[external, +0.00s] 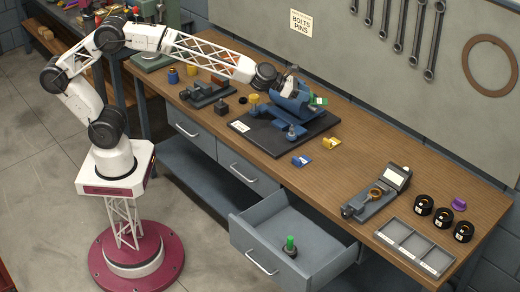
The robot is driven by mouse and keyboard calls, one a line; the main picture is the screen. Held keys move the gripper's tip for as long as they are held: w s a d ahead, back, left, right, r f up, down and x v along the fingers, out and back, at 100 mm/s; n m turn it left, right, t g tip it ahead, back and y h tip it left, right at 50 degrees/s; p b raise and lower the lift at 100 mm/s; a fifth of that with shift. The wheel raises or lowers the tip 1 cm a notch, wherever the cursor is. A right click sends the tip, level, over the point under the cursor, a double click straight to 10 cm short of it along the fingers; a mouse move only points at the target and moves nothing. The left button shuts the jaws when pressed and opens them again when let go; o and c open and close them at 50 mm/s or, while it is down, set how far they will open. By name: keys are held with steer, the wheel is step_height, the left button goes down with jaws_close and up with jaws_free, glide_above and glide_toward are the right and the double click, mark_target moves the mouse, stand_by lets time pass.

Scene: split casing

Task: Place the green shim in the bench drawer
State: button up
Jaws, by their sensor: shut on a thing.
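The green shim (319,100), a small green piece with a pale patch, shows at the right side of the blue casing (285,103). My gripper (311,97) reaches in from the left at the casing and appears shut on the green shim; the fingers are small and partly lost against the blue parts. The casing stands on a black base plate (262,142) on the bench. The bench drawer (257,241) is pulled open at the front, below and right of the gripper. A dark round item with a green upright top (290,243) stands inside it.
A blue shim (301,161) and a yellow shim (332,143) lie on the bench right of the plate. A grey fixture (377,194), a compartment tray (416,246) and black round parts (424,205) occupy the right end. The drawer floor is mostly clear.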

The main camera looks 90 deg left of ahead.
steer(key=s+a+r+n+g+y, duration=0.15)
steer(key=s+a+n+y, duration=0.35)
steer(key=s+a, duration=0.85)
steer(key=s+a+n+g+y, duration=0.35)
steer(key=s+a, duration=0.65)
steer(key=a, duration=0.7)
step_height(320, 180, down, 13)
steer(key=t+y, duration=0.1)
steer(key=shift+w+d+f, duration=0.15)
steer(key=shift+f, duration=0.05)
steer(key=shift+n, duration=0.25)
steer(key=shift+f, duration=2.9)
steer(key=shift+f, duration=2.05)
steer(key=shift+f, duration=0.2)
